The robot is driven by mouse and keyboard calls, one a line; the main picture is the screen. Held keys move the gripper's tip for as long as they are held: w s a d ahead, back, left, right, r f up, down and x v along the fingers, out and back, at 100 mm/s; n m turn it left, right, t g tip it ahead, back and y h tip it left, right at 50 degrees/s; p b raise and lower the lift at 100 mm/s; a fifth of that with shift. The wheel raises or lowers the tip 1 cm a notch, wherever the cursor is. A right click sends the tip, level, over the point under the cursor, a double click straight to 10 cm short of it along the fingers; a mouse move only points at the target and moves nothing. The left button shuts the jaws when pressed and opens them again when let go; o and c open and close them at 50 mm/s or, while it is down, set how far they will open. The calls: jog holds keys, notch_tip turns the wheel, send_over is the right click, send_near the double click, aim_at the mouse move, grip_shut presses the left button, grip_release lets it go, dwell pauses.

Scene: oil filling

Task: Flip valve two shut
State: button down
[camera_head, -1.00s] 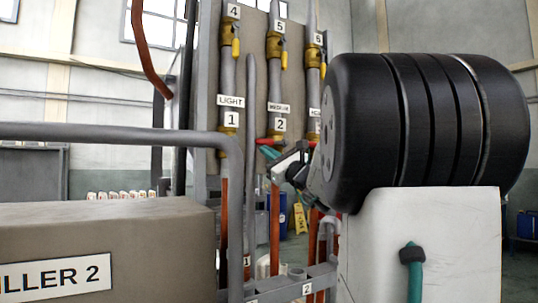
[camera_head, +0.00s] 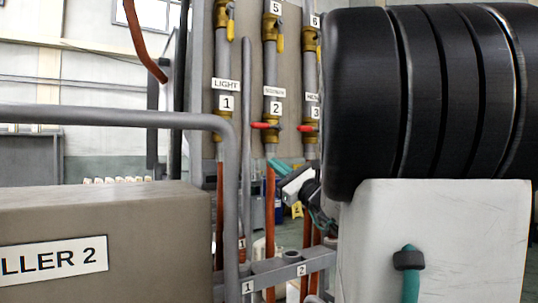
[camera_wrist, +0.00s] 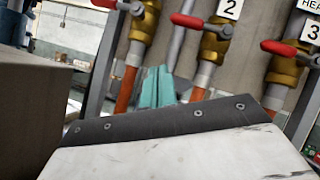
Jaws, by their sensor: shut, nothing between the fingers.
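Valve two is a brass valve (camera_head: 271,136) on a grey pipe below the label "2". Its red lever (camera_head: 262,125) sticks out to the left, crosswise to the pipe. In the wrist view the brass body (camera_wrist: 213,47) stands under the "2" plate and the red lever (camera_wrist: 196,22) points left, tilted with the picture. My gripper (camera_head: 279,164) is below the valve in the head view, apart from the lever. In the wrist view its teal fingers (camera_wrist: 157,88) are together and empty, lower left of valve two. My arm hides part of the wrist.
Valve three's red lever (camera_wrist: 284,48) is to the right and valve one's red lever (camera_wrist: 118,5) to the left. Orange hoses (camera_head: 270,215) hang below. A grey pipe frame (camera_head: 229,190) and the "FILLER 2" box (camera_head: 120,225) stand at the left.

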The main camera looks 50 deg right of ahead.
jog(key=shift+s+a+f, duration=0.3)
jog(key=shift+s+f, duration=0.3)
jog(key=shift+s, duration=0.25)
jog(key=shift+s+d, duration=0.1)
